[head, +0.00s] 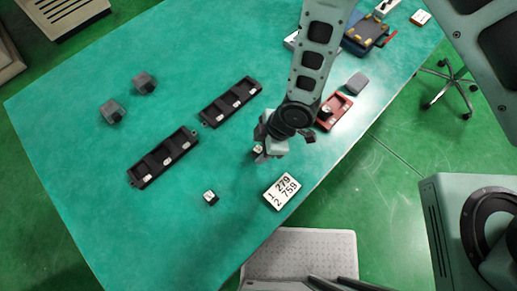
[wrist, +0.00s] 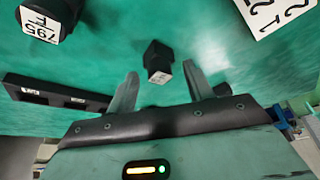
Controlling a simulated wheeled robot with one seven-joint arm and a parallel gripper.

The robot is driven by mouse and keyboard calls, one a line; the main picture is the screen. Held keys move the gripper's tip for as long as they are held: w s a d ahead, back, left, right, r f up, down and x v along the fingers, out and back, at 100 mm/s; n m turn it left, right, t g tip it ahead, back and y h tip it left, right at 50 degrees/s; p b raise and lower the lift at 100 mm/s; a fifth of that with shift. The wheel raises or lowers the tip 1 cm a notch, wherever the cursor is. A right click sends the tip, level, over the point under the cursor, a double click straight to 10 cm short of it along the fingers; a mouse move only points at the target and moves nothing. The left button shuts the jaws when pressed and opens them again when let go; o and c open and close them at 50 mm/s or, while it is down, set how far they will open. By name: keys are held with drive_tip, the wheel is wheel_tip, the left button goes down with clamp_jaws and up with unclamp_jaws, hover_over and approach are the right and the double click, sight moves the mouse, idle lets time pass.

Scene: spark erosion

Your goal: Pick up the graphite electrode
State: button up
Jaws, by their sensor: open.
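A small dark block with a white label (wrist: 157,60), which looks like a graphite electrode, stands on the green table. In the wrist view it appears between the two fingertips of my gripper (wrist: 161,69). My gripper is open, and I see no contact with the block. In the head view my gripper (head: 268,146) hangs low over the table and partly hides this block (head: 258,150). A second dark block with a white label (head: 210,197) stands nearer the front edge; it also shows at the upper left of the wrist view (wrist: 48,18). I cannot tell their materials apart.
Two black compartment trays (head: 163,158) (head: 230,102) lie left of my gripper. Two grey blocks (head: 112,111) (head: 144,83) stand farther left. A white number card (head: 282,191) lies near the front edge. A red tray (head: 333,111) is right of my gripper.

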drive_tip(key=c, duration=1.1)
